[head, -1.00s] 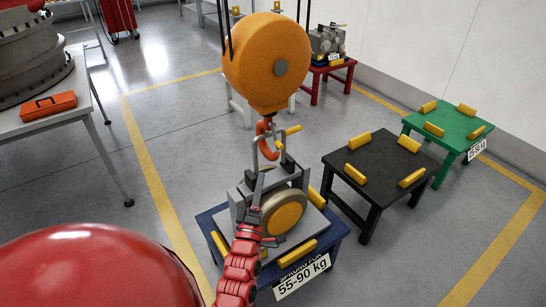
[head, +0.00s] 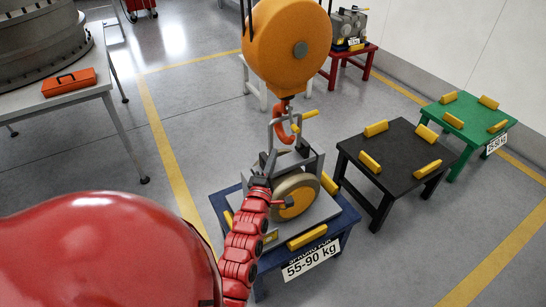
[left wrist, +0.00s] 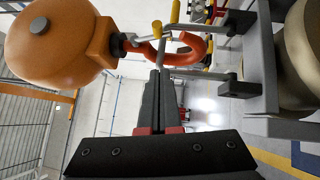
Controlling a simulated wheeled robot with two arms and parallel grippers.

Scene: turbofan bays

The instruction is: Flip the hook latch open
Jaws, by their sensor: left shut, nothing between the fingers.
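The red-orange hook (head: 285,131) hangs under the orange hoist ball (head: 288,45). A yellow-tipped lever (head: 309,114) sticks out at the hook; I cannot tell whether it is the latch. A grey bail passes through the hook's opening, above the grey load with its round tan and yellow disc (head: 295,197). My left gripper (head: 268,160) is shut and empty, below and left of the hook. In the left wrist view its dark fingers (left wrist: 160,78) point at the grey bar crossing the hook (left wrist: 190,45); contact is unclear. My right gripper is out of view.
The load stands on a blue stand (head: 345,222) marked 55-90 kg. A black stand (head: 400,150) and a green stand (head: 468,118) are to the right. A grey table (head: 100,82) with an orange toolbox (head: 69,82) is at left. Floor between is clear.

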